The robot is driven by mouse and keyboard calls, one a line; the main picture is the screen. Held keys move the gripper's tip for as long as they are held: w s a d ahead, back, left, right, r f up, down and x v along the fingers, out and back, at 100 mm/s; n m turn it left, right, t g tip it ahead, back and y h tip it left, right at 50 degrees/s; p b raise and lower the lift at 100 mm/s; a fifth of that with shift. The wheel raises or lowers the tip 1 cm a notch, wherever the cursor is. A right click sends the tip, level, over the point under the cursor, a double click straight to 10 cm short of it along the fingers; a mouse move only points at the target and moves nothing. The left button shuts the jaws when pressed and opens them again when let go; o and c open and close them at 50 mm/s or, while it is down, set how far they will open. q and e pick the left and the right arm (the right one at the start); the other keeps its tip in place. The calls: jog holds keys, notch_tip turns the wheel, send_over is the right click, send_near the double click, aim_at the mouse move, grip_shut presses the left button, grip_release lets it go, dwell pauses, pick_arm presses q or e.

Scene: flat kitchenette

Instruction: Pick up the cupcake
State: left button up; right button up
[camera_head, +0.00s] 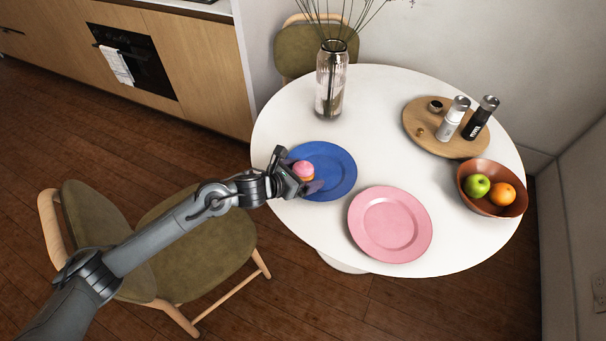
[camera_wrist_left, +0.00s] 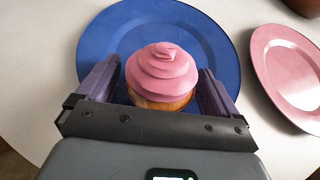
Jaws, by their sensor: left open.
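The cupcake (camera_head: 303,170) has pink swirled frosting and a golden base. It stands upright at the left part of the blue plate (camera_head: 336,163). In the left wrist view the cupcake (camera_wrist_left: 161,75) is between the two purple fingers of my left gripper (camera_wrist_left: 158,88), with a gap to the left finger and a narrower one to the right. My left gripper (camera_head: 304,182) is open and reaches over the table's left edge to the cupcake. The cupcake's lower part is partly hidden by the gripper body in the wrist view. My right gripper is not in view.
A pink plate (camera_head: 390,225) lies right of the blue plate on the round white table (camera_head: 385,140). A glass vase (camera_head: 331,85) stands behind. A wooden board (camera_head: 431,139) with shakers and a fruit bowl (camera_head: 487,205) are at the right. A chair (camera_head: 205,235) stands below my left arm.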

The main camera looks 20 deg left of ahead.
pick_arm(q)
jog(key=c, duration=0.6)
jog(key=shift+r, duration=0.1)
